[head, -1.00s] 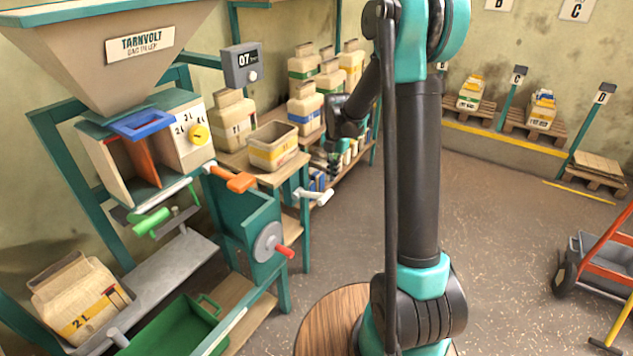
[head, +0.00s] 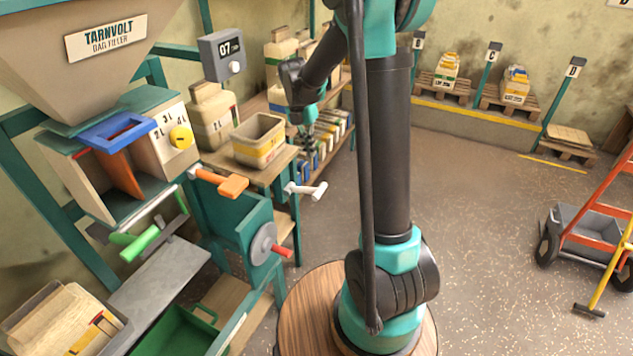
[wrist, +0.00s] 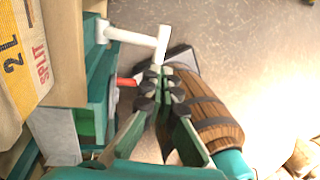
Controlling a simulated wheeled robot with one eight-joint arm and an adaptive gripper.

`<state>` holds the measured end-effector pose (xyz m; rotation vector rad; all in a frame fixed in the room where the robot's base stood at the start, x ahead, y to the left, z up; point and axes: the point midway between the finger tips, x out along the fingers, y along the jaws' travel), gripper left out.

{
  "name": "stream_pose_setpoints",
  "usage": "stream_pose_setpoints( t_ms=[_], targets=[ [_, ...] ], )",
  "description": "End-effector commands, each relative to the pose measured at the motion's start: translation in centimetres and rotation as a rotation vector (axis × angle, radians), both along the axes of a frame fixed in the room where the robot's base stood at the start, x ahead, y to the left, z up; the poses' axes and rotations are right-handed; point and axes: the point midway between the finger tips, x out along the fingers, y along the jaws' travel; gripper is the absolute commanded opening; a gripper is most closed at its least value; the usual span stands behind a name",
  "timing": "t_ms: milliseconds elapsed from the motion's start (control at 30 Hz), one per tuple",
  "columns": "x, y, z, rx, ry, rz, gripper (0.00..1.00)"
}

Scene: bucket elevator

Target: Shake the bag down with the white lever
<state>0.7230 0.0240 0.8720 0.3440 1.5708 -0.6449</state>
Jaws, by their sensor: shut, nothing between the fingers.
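The white lever (head: 306,190) sticks out from the right side of the bag stand, below a small wooden table top. It also shows in the wrist view (wrist: 138,38), with its crossbar end just beyond my fingertips. An open tan bag (head: 258,141) with a yellow band stands on the table above the lever. In the wrist view a tan bag side (wrist: 18,62) with "2 L" fills the upper left. My gripper (head: 309,148) hangs above the lever, apart from it. In the wrist view my gripper (wrist: 160,72) is shut and empty.
An orange handle (head: 222,184), a red-knobbed grey wheel (head: 265,244) and a green handle (head: 140,242) sit left of the lever. Shelves with filled bags stand behind. A green bin (head: 178,332) is at lower left. Floor to the right is clear up to a cart (head: 590,233).

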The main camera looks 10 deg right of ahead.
Motion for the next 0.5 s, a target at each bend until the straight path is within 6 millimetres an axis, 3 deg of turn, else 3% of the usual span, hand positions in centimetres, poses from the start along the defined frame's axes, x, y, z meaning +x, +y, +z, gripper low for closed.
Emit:
stream_pose_setpoints(
  t_ms=[500],
  targets=[
    [-1.0, -1.5, -9.4, 0.000, 0.000, 0.000, 0.00]
  ],
)
